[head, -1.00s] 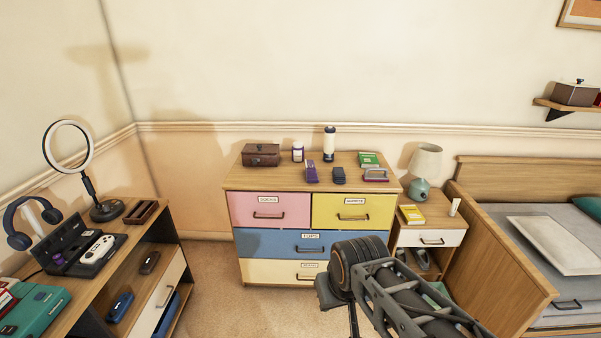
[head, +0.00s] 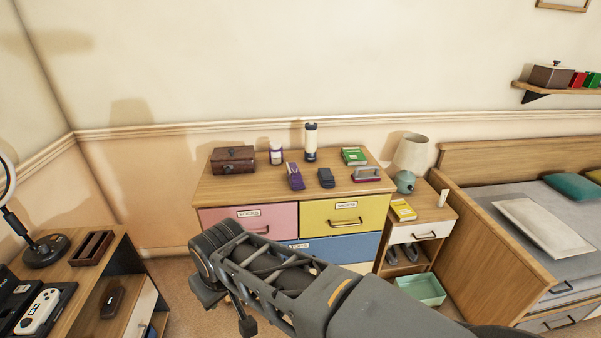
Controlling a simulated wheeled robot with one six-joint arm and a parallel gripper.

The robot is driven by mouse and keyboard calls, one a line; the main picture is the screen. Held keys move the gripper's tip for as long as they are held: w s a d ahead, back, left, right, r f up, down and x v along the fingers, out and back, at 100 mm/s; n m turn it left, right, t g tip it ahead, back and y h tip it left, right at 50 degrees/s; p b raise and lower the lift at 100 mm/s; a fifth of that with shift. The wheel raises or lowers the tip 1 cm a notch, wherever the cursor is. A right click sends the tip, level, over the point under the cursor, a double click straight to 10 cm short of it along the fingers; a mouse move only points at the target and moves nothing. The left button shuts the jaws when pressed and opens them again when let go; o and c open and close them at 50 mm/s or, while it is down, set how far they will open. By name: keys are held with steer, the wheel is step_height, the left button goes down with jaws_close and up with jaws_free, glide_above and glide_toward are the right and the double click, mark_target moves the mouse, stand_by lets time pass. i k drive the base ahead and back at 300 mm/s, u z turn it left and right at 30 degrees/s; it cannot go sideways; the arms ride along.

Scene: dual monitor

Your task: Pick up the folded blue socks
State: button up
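A small dark blue-grey bundle (head: 326,178) lies on top of the wooden dresser (head: 240,191), near its front middle. It could be the folded blue socks, but it is too small to be sure. A purple item (head: 295,176) lies just left of it. My gripper (head: 228,305) is low in front of the dresser, below its top and well apart from the bundle.
A nightstand with a lamp (head: 411,156) stands at right, a desk (head: 130,246) at left.

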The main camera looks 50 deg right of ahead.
mark_target(325, 175)
steer(key=z, duration=0.25)
steer(key=i, duration=0.9)
steer(key=z, duration=1)
steer(key=i, duration=0.5)
steer(key=z, duration=0.4)
